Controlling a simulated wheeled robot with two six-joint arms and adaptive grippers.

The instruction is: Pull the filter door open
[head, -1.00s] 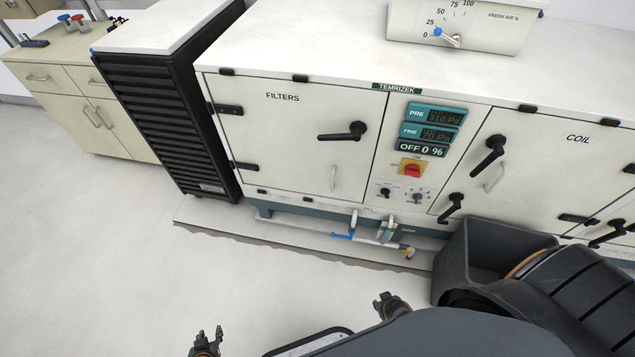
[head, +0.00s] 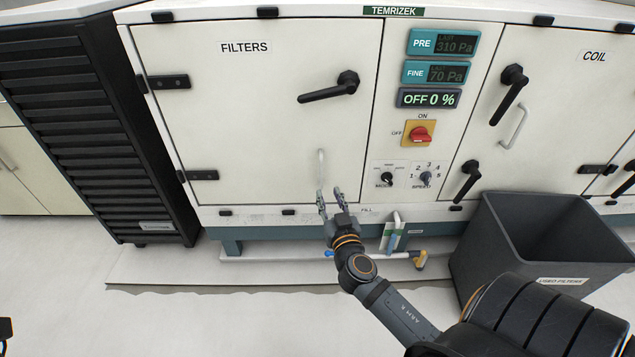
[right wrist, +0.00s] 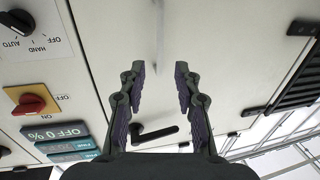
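The filter door (head: 250,130), labelled FILTERS, is a shut off-white panel with hinges on its left side. Its black lever (head: 330,88) lies near level, tilted slightly. A thin pale upright pull handle (head: 321,168) is on the door's lower right. My right gripper (head: 329,193) is open and empty, its fingertips around the handle's lower end. In the right wrist view the fingers (right wrist: 157,75) stand apart with the pale handle (right wrist: 159,38) in line with the gap; contact cannot be told. A dark piece, perhaps my left gripper (head: 5,328), shows at the lower left edge.
The control panel (head: 418,130) with displays and a red switch is right of the door. A grey used-filters bin (head: 540,235) stands at the lower right. A black louvred unit (head: 85,140) is on the left. The floor (head: 200,320) in front is mostly clear.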

